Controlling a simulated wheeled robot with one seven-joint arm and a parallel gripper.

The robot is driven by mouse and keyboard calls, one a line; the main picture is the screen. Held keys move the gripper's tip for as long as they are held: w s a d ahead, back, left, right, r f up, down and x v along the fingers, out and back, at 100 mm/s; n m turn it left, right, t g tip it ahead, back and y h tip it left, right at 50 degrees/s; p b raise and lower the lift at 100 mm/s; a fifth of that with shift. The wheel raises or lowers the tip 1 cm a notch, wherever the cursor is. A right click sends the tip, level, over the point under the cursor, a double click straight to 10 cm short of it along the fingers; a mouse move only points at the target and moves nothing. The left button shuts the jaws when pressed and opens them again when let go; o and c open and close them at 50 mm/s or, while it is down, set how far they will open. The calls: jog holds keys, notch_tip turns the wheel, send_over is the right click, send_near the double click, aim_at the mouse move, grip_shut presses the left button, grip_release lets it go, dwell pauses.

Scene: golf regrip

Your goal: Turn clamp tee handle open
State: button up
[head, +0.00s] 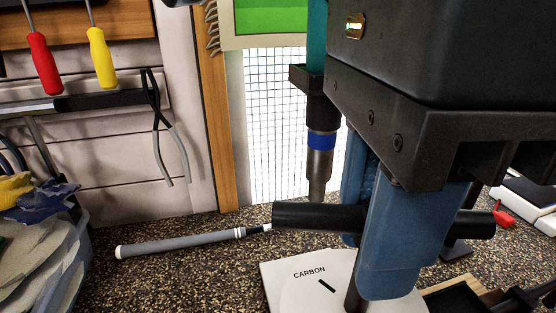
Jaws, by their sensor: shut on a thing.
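The clamp tee handle (315,216) is a black cross bar that lies almost level in the head view, dipping slightly to the right. A thin dark stem (352,285) drops below it. My gripper (378,225) comes down from the upper right, with a black body and blue fingers. It is shut on the bar near its middle. The near finger covers part of the bar and the bar sticks out on both sides. The clamp jaws cannot be made out. A white plate marked CARBON (276,280), with a short black mark, lies below the handle.
A grey rod with white and black ends (185,243) lies on the speckled counter (150,282). A vertical teal and black part with a blue band (321,140) hangs left of my gripper. Pliers (163,125) and screwdrivers (42,62) hang on the left wall. Cloths (40,255) lie lower left.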

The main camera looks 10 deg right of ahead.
jog(key=shift+f+n+b, duration=0.35)
jog(key=shift+n+b, duration=0.45)
jog(key=shift+b, duration=0.7)
grip_shut()
jog(key=shift+r+n+b, duration=0.1)
jog(key=shift+n+b, duration=0.7)
jog(key=shift+b, duration=0.15)
jog(key=shift+r+n+b, duration=0.25)
jog(key=shift+n+b, duration=0.05)
jog(key=shift+n, duration=0.3)
jog(key=o, duration=0.9)
grip_release()
jog(key=shift+w+r, duration=0.1)
jog(key=shift+r, duration=3.8)
